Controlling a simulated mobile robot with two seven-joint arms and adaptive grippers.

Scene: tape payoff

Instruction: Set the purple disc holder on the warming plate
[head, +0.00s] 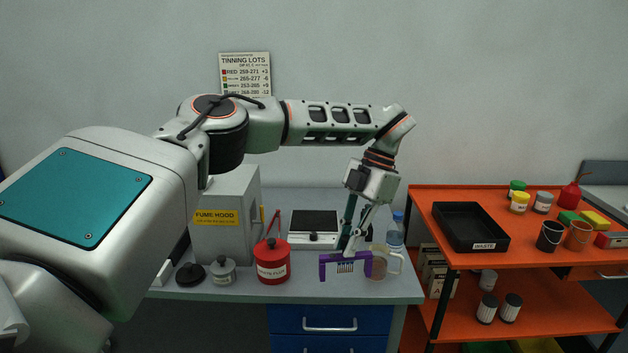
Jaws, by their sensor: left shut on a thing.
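The purple disc holder (330,270) is in the head view at the front of the grey bench, with a row of pale discs in it. My left gripper (352,249) points down and is shut on the holder near the middle of its top. I cannot tell whether the holder touches the bench. The warming plate (314,222), a white unit with a dark square top, stands behind and to the left of the holder. Its dark top is bare. My left wrist hides part of the area to its right. My right gripper is not in view.
A red waste flux can (272,262) stands left of the holder. A clear mug (393,262) is close on its right, with a water bottle (395,232) behind. A fume hood (226,215) is at the left. An orange cart (440,238) stands at the right.

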